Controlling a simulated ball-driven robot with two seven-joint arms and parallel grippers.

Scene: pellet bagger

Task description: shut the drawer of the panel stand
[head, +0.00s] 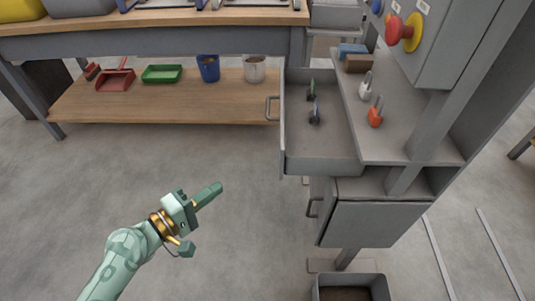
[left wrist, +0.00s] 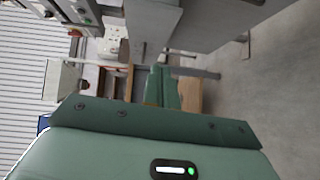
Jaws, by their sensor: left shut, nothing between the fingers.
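The panel stand (head: 445,150) is a grey metal stand on the right in the head view. Its upper drawer (head: 322,152) stands open, pulled out to the left. The drawer's bar handle (head: 270,108) is on its left-hand front. Two small dark-and-green items (head: 314,108) lie inside. My left gripper (head: 212,191) is shut and empty, in front of and to the left of the drawer, apart from it. Its closed fingers also show in the left wrist view (left wrist: 161,88). My right gripper is in neither view.
A lower compartment with a handle (head: 372,224) is under the drawer, and an open bin (head: 350,287) is below it. Padlocks (head: 375,112) are on the stand's shelf. A workbench (head: 150,42) with a wooden lower shelf is behind. The floor around my left gripper is clear.

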